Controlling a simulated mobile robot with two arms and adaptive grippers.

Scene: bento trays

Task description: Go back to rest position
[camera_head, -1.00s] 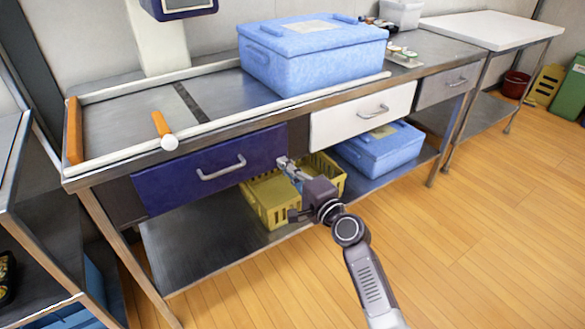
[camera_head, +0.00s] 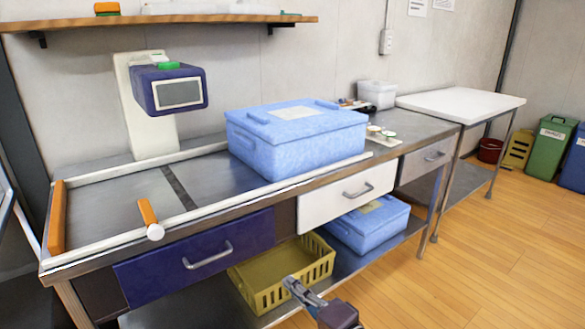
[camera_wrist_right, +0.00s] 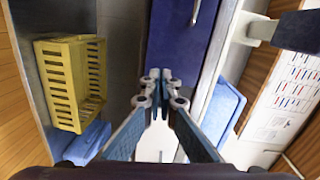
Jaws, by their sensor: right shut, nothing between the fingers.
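My right gripper (camera_head: 290,282) is at the bottom of the head view, in front of the yellow crate (camera_head: 262,297). It is shut and empty. In the right wrist view the closed fingertips (camera_wrist_right: 160,75) meet in the middle, with the dark blue drawer (camera_wrist_right: 182,35) beyond them and the yellow crate (camera_wrist_right: 62,118) to the left. My left gripper does not show.
The steel workbench (camera_head: 130,210) carries a large blue lidded box (camera_head: 250,150) and a dark blue screen device (camera_head: 160,112). Blue drawer (camera_head: 150,275) and white drawer (camera_head: 318,208) are closed. A smaller blue box (camera_head: 385,222) sits on the lower shelf. The wooden floor (camera_head: 480,265) at right is clear.

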